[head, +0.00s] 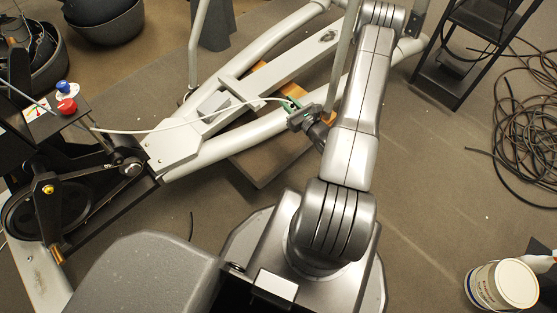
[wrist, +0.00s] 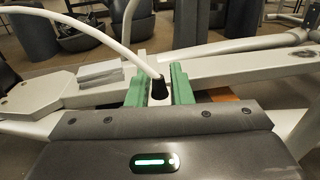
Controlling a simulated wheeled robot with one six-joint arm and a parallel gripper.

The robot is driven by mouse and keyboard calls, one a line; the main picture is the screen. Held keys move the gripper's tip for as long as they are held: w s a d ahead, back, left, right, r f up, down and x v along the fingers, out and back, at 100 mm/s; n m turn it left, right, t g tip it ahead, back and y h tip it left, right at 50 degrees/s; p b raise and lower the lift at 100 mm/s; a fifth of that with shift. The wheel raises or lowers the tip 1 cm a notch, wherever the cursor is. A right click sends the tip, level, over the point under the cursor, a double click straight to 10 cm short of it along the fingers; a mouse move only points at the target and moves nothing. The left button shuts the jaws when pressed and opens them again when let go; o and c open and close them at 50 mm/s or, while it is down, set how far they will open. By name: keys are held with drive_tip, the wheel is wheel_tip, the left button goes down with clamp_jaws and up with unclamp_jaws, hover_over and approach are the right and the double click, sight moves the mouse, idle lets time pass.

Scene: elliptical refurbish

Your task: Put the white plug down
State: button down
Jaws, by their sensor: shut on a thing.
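My gripper (head: 292,105) has green fingers and hangs over the light grey frame of the elliptical machine (head: 178,146). In the wrist view my gripper (wrist: 159,88) is shut on the end of a white cable (wrist: 118,46). The held end, the white plug (wrist: 158,90), shows there as a dark collar between the fingers; its tip is hidden. In the head view the white cable (head: 190,128) runs left from my gripper to the black drive end of the machine. I cannot tell whether the plug touches the frame.
A board (head: 262,160) lies under the frame bars. Red (head: 67,106) and blue (head: 67,88) knobs are at the left. A black rack (head: 465,50) and coiled black cable (head: 525,135) are at the right; a white bucket (head: 503,286) is lower right. Floor right of my arm is mostly clear.

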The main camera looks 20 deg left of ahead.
drive_tip(key=s+a+f+b, duration=0.1)
drive_tip(key=f+b, duration=0.1)
drive_tip(key=f, duration=0.4)
drive_tip(key=s+a+f+n+g+b, duration=0.1)
drive_tip(key=s+f+b, duration=0.1)
drive_tip(key=f, duration=0.4)
drive_tip(key=s+a+f+g+y+b, duration=0.1)
drive_tip(key=s+f+b, duration=0.1)
drive_tip(key=f, duration=0.5)
drive_tip(key=shift+a+f+b, duration=0.1)
drive_tip(key=shift+b, duration=0.55)
drive_tip(key=shift+f, duration=0.1)
drive_tip(key=shift+f+b, duration=0.15)
drive_tip(key=shift+b, duration=0.15)
drive_tip(key=c, duration=1.3)
unclamp_jaws()
